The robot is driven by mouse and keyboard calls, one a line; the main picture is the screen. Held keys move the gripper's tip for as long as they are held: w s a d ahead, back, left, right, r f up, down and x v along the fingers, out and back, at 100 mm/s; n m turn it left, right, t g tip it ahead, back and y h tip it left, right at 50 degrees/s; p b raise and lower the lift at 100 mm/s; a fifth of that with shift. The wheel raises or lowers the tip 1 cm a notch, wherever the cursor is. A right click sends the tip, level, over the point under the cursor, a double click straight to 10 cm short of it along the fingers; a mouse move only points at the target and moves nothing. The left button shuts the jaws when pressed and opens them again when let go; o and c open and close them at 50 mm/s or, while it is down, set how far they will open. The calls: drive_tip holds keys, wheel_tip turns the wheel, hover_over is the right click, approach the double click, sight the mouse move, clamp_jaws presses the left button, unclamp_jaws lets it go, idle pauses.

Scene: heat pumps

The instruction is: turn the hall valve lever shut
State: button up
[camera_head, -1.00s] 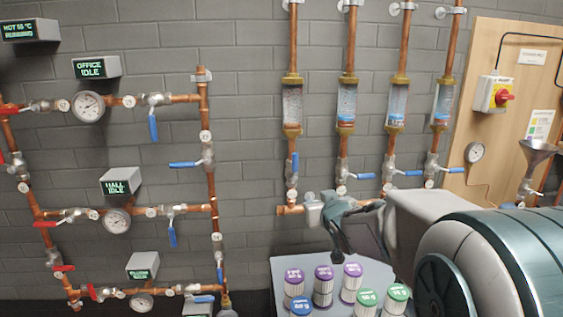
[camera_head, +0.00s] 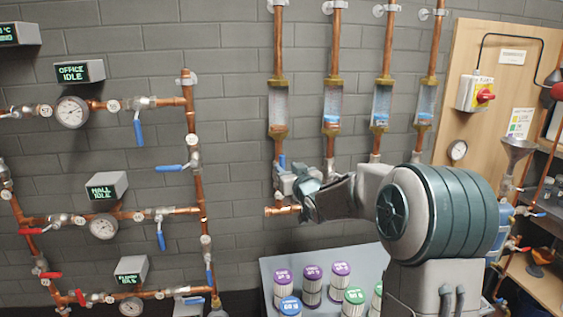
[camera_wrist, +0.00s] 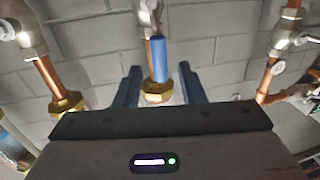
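The hall display box (camera_head: 106,188) reads "HALL IDLE" at the left. Its pipe carries a round gauge (camera_head: 103,226) and a valve with a blue lever (camera_head: 161,240) hanging down; a red lever (camera_head: 32,231) lies level at its left end. My gripper (camera_head: 287,182) is elsewhere, at the valve under the leftmost glass flow meter (camera_head: 278,108). In the wrist view a blue lever (camera_wrist: 158,62) stands between the fingers of my gripper (camera_wrist: 159,70), with gaps on both sides. My gripper is open. My wrist hides part of the valve in the head view.
A grey table (camera_head: 268,268) with several purple-, blue- and green-topped cylinders stands below my arm. More flow meters (camera_head: 333,108) hang to the right, their lower valves mostly hidden by my arm. A wooden panel (camera_head: 470,50) bears a red switch (camera_head: 485,95). The office pipe (camera_head: 105,105) runs above the hall pipe.

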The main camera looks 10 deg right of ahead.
sight(283, 164)
drive_tip(key=shift+w+a+p, duration=0.25)
drive_tip(key=shift+w, duration=0.95)
drive_tip(key=shift+w+a+p, duration=0.2)
drive_tip(key=shift+w, duration=1)
drive_tip(key=shift+c, duration=0.3)
clamp_jaws()
